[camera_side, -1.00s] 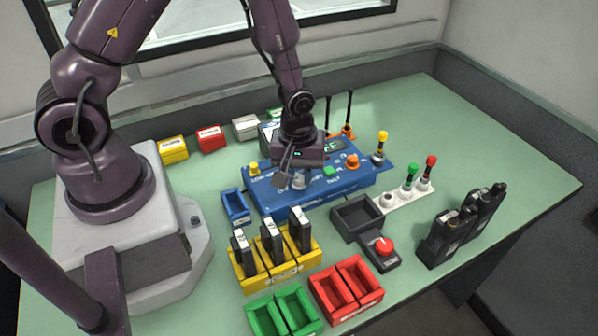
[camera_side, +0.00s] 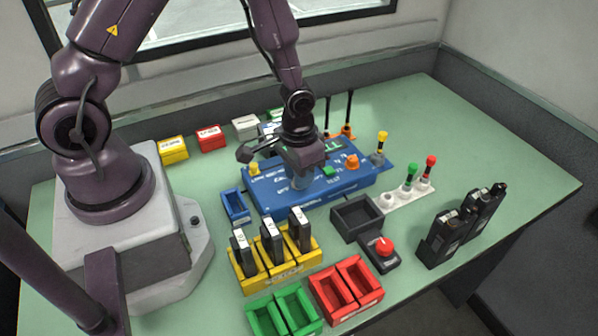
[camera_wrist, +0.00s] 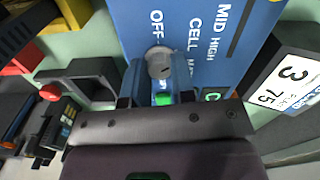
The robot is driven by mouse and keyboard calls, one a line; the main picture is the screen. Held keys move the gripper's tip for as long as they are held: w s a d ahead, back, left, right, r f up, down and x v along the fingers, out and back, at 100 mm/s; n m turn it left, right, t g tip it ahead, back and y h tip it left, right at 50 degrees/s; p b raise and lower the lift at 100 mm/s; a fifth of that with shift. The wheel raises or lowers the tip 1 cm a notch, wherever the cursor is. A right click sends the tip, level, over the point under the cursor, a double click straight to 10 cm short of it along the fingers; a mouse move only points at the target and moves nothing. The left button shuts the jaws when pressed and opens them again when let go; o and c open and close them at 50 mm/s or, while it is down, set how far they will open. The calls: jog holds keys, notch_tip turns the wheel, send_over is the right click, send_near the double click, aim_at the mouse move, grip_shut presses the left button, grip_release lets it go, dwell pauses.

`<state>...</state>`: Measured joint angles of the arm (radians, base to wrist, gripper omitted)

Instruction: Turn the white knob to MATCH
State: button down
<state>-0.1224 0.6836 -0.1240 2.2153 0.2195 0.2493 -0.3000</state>
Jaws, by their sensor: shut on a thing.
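The white knob (camera_wrist: 158,62) sits on the blue console (camera_wrist: 200,25), with my fingertips on either side of it. My gripper (camera_wrist: 158,76) is shut on the knob. In the wrist view the console's lettering beside it reads OFF, CELL, MID and HIGH; I cannot read MATCH or tell exactly where the knob points. In the side view my gripper (camera_side: 301,180) is low over the front middle of the console (camera_side: 340,187), and mostly hides the knob. A green button (camera_wrist: 163,99) shows between my fingers in the wrist view.
The console also carries a yellow knob (camera_side: 254,168) and an orange knob (camera_side: 352,162). A yellow rack (camera_side: 285,276) with black handsets stands in front. A dark tray (camera_side: 357,218), a red-button box (camera_side: 383,248) and two radios (camera_side: 445,238) stand to the right.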

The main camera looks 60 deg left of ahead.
jog(key=m, duration=1.2)
jog(key=shift+m, duration=0.3)
dwell(0.4)
jog(key=c, duration=0.9)
grip_release()
jog(key=shift+c, duration=0.2)
notch_tip(320, 180, up, 13)
jog(key=shift+w, duration=0.15)
